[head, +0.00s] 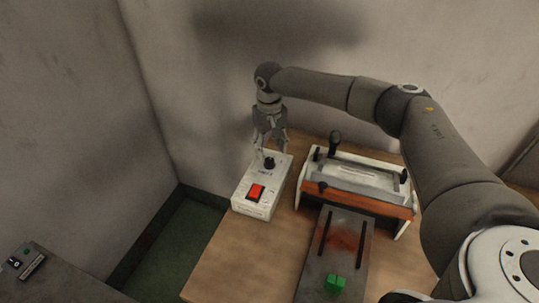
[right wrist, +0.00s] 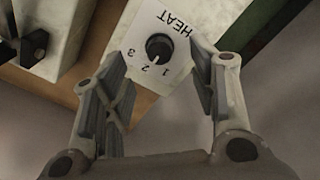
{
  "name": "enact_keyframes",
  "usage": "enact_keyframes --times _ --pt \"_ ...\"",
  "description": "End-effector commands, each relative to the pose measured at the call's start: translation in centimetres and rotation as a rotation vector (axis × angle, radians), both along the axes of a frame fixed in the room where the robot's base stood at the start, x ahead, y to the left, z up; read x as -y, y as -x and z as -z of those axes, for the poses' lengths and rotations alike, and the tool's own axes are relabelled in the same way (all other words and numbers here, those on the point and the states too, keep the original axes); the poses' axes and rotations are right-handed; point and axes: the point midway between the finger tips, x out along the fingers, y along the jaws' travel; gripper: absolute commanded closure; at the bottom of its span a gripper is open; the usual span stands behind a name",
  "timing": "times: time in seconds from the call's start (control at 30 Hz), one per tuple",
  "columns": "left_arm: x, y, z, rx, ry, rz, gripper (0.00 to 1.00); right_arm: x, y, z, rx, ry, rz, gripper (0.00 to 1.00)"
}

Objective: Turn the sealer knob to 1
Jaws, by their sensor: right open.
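The sealer's control box (head: 243,197) is a white box with a red switch (head: 256,193) and a black round knob (head: 269,163) at its far end. In the right wrist view the knob (right wrist: 159,47) sits beside the word HEAT and the numbers 1, 2 and 3. My right gripper (head: 270,149) points down over the knob. In the right wrist view its open fingers (right wrist: 156,62) are on either side of the knob, apart from it. My left gripper is not in view.
A white and orange sealer press (head: 365,192) with black handles stands right of the box. A grey plate (head: 313,271) in front of it carries a green block (head: 335,283). Walls stand close behind. A dark table (head: 62,280) is at the lower left.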

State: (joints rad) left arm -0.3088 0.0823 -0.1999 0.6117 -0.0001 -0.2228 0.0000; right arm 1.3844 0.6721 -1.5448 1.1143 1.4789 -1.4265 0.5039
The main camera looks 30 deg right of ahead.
Motion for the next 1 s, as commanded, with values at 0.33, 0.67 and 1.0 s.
enact_keyframes --times 0.33,0.67,1.0 --pt "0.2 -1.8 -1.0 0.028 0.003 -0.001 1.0 0.0 0.0 4.9 -0.002 0.0 0.001 0.47" --pt "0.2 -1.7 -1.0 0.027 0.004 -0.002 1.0 0.0 0.0 5.4 0.0 -0.001 0.0 0.47" --pt "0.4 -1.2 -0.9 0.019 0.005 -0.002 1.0 0.0 0.0 5.4 0.0 -0.001 0.001 0.87"
